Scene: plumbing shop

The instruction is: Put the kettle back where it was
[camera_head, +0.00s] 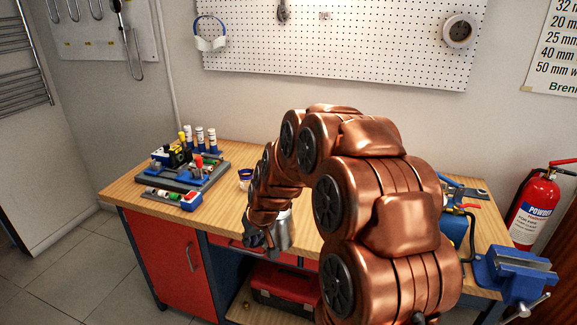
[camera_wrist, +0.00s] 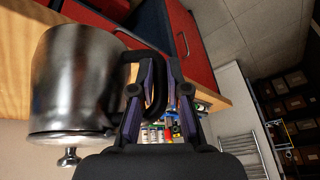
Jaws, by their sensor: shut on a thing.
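The kettle is a shiny metal pot with a black handle. In the wrist view the kettle (camera_wrist: 80,85) fills the left side, its lid and knob toward the bottom of the picture. My gripper (camera_wrist: 158,78) is shut on the black handle. In the head view my gripper (camera_head: 260,238) is at the front edge of the workbench, left of the rest of my arm. The kettle (camera_head: 284,231) shows there only in part, behind my wrist. I cannot tell whether its base touches the bench.
The wooden workbench (camera_head: 345,250) has bare top around the kettle. A grey tray of parts (camera_head: 190,178) stands at the left, with a small blue-and-white tub (camera_head: 245,178) beside it. A blue vise (camera_head: 515,270) is at the right end. A red toolbox (camera_head: 285,285) sits below.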

